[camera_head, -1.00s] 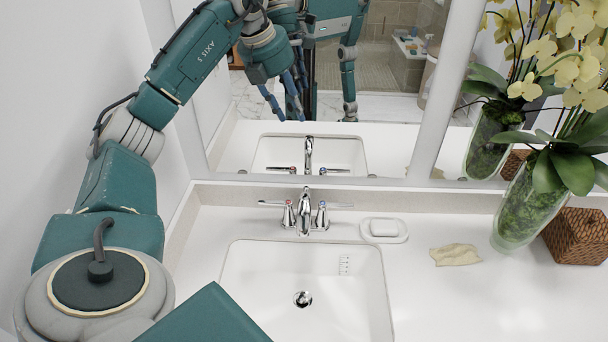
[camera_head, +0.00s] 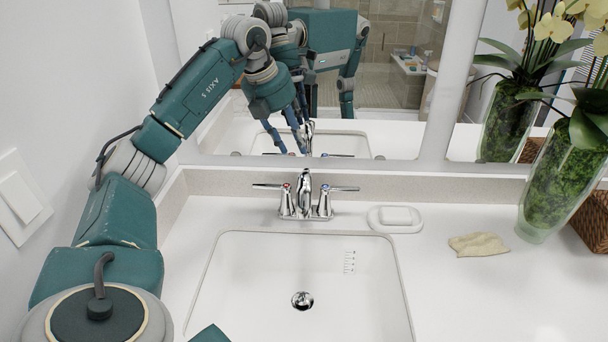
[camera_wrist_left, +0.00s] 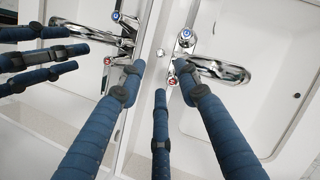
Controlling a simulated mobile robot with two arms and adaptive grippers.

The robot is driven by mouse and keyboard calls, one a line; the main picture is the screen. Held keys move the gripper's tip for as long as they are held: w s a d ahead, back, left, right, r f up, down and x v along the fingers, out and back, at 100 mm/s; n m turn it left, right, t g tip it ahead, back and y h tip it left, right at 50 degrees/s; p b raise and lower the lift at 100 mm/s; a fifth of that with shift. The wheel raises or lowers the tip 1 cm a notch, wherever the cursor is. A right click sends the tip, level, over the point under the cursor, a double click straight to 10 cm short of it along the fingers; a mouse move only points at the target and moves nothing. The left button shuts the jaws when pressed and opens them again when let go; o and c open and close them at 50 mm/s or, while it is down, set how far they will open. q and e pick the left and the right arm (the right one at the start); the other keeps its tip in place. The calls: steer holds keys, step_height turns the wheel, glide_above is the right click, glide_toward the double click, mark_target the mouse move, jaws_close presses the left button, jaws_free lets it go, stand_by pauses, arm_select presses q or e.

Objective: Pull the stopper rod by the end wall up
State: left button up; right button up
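The chrome tap (camera_head: 305,198) stands at the back edge of the white sink (camera_head: 232,300), close to the left end wall. In the left wrist view a small round metal knob (camera_wrist_left: 160,52), seemingly the stopper rod's top, shows behind the tap (camera_wrist_left: 218,70). In the head view I cannot make out the rod behind the tap. My left gripper (camera_head: 290,140) hangs fingers down above the tap area, in front of the mirror. In the left wrist view its three blue fingers (camera_wrist_left: 159,75) are spread around the knob's line of sight, empty. My right gripper is not seen directly.
The mirror (camera_head: 400,140) rises behind the counter and reflects my arm. A soap dish (camera_head: 395,219), a folded cloth (camera_head: 478,244) and a glass vase (camera_head: 550,190) stand right of the sink. A switch plate (camera_head: 20,198) is on the left wall. The drain stopper (camera_head: 302,300) sits in the basin.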

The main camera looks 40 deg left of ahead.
arm_select(q)
steer(key=p+x, duration=0.1)
steer(key=x, duration=0.9)
steer(key=shift+r, duration=0.1)
jaws_close()
